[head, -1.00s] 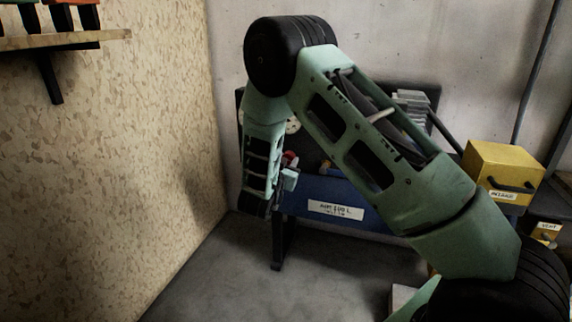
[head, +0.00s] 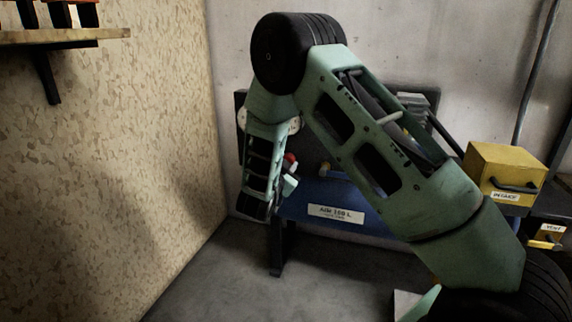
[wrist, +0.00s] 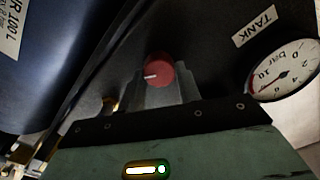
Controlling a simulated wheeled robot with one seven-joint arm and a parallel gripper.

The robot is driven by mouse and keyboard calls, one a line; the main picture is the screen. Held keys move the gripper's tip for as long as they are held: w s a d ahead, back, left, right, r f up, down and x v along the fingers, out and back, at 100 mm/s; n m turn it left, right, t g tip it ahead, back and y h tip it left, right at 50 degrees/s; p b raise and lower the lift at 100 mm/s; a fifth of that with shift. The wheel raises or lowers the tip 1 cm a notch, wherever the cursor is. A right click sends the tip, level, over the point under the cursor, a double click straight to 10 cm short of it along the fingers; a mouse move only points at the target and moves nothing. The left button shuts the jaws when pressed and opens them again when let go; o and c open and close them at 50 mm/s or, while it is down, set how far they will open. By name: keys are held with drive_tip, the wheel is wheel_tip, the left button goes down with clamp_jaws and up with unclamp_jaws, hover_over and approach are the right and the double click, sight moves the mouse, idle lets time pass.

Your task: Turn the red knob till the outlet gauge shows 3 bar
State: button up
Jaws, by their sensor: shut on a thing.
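The red knob (wrist: 158,70), with a white pointer line toward the left, sits at the tip of my gripper (wrist: 165,92) in the wrist view. The jaws are closed on it, partly hidden behind the gripper body. In the head view the red knob (head: 290,158) shows beside my forearm, with the gripper (head: 288,184) just below it. A dial labelled TANK (wrist: 284,72) is at the right of the wrist view, its needle toward the lower left. In the head view, white dials (head: 294,125) are partly behind my arm; I cannot read them or tell which is the outlet gauge.
The blue air tank (head: 335,198) lies below the dark panel. A yellow box (head: 505,172) with a handle stands at the right. A chipboard wall (head: 120,170) rises on the left, with a shelf (head: 65,38) above. The floor in front is clear.

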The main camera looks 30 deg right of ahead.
drive_tip(key=shift+f, duration=0.1)
drive_tip(key=o, duration=1)
drive_tip(key=shift+c, duration=0.2)
drive_tip(key=shift+a, duration=0.1)
drive_tip(key=p+v, duration=0.3)
drive_tip(key=v, duration=1.4)
drive_tip(key=shift+s, duration=0.2)
drive_tip(key=shift+a, duration=0.1)
